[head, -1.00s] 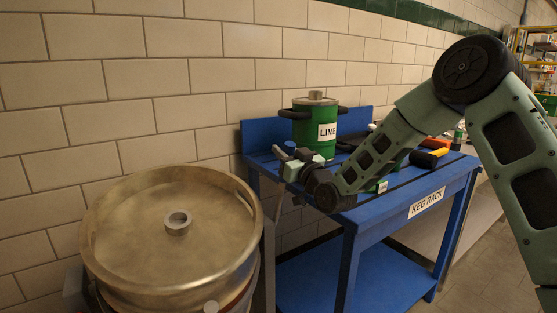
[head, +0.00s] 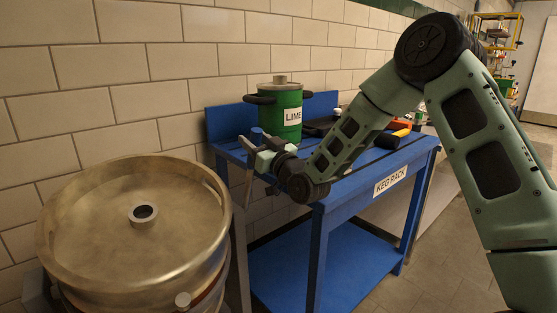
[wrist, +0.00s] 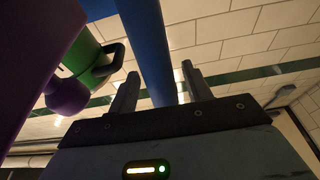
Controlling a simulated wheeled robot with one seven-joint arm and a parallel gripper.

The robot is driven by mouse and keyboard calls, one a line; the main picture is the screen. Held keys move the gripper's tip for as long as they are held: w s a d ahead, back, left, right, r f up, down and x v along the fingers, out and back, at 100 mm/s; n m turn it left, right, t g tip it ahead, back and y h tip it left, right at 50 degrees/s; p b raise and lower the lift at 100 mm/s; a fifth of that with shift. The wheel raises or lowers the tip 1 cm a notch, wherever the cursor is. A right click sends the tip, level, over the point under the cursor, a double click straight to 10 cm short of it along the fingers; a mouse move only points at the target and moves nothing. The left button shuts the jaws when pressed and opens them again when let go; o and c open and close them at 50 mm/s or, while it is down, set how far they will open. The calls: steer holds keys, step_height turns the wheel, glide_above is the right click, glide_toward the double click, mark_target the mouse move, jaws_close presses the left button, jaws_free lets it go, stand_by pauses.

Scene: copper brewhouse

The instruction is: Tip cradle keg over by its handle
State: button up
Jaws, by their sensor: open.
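The cradle keg (head: 95,205), a dull brass-coloured drum with a raised rim and a central ring, stands upright at lower left in the head view. My gripper (head: 250,148) is right of it, beyond its rim, at the left end of the blue rack. A blue round piece, seemingly the handle (head: 257,133), shows at the fingers. In the wrist view a thick blue bar (wrist: 148,45) runs between the two open fingers of my gripper (wrist: 160,85). Contact with either finger cannot be told. The handle's join to the keg is hidden.
A blue keg rack (head: 345,200) stands behind my forearm, carrying a green LIME keg (head: 290,120) with black handles and a yellow-handled tool. The LIME keg (wrist: 85,65) and a purple object (wrist: 65,95) are near the fingers in the wrist view. A tiled wall is behind.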

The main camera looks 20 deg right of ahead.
steer(key=v, duration=1.5)
steer(key=shift+s+b, duration=0.3)
